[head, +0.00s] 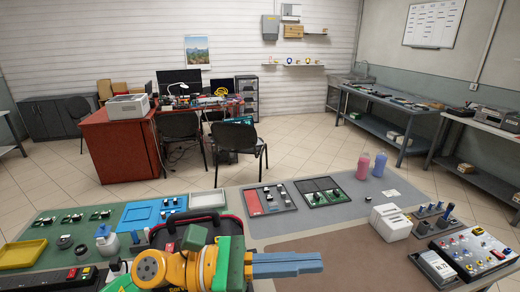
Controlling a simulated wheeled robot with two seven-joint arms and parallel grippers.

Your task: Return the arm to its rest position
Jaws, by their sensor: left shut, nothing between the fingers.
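My left arm (165,267), orange and green, reaches in from the bottom left over the near table. Its gripper (318,262) has blue-grey fingers pointing right. The fingers are shut together with nothing between them, above the brown mat (350,256). The arm hides part of a dark case with red trim (170,228) behind it. My right gripper does not show.
On the table (335,217) are a yellow tray (22,254), blue tray (140,214), panels (270,200), pink and blue bottles (363,166) (380,165), white blocks (390,222) and a control panel (475,252). The brown mat is mostly clear.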

